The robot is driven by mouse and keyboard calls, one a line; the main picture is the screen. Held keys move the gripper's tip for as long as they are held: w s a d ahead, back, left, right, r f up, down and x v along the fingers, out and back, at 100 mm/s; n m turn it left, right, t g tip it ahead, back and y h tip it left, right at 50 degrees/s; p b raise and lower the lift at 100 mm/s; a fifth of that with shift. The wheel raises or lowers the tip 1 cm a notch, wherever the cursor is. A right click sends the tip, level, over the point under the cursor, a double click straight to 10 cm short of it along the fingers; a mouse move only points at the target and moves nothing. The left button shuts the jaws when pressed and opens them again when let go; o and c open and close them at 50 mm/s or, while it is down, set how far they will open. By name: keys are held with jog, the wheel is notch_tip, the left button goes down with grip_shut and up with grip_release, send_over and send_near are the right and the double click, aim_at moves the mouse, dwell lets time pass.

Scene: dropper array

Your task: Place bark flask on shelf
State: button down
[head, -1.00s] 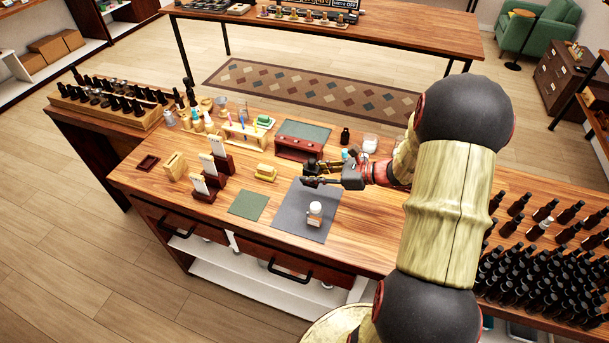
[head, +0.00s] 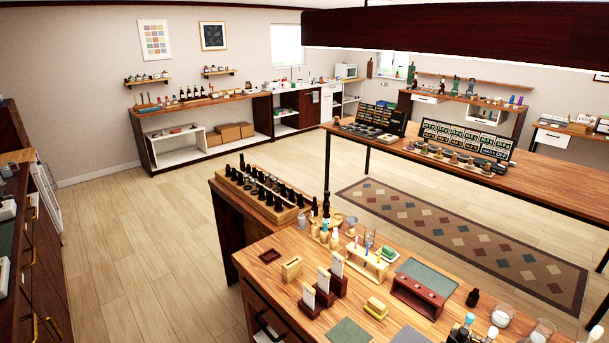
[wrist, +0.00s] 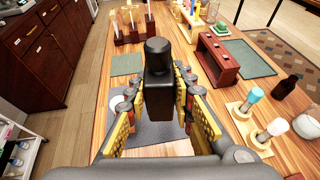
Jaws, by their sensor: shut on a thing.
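My gripper (wrist: 158,112) is in the wrist view, its yellow-padded fingers closed on a dark, black-looking flask (wrist: 158,58) with a rounded cap. In the head view the gripper is not clearly visible. Two small wall shelves, one on the left (head: 150,82) and one on the right (head: 220,72), hang on the far wall with small items on them. Below them a long wooden unit (head: 200,103) holds bottles on top and boxes in its lower shelf.
A small brown bottle (head: 472,298) stands near a dark red rack (head: 418,293) on the bench. Card stands, a test-tube rack (head: 367,264) and a bottle tray (head: 262,194) are nearby. Open floor (head: 130,240) lies left of the bench.

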jog(key=w+d+m+t+h+b, duration=0.1)
jog(key=w+d+m+t+h, duration=0.1)
jog(key=w+d+m+h, duration=0.3)
jog(key=w+a+f+b, duration=0.2)
jog(key=w+a, duration=0.1)
jog(key=w, duration=0.3)
jog(key=w+a+f+n+y+b, duration=0.1)
jog(key=w+a+b, duration=0.1)
jog(key=a, duration=0.9)
jog(key=w+a+f+n+y+b, duration=0.1)
jog(key=w+a, duration=0.4)
jog(key=a, duration=0.7)
jog(key=shift+a+f+n+g+y+b, duration=0.15)
jog(key=shift+f+n+g+y+b, duration=0.15)
jog(key=shift+f+g+b, duration=0.1)
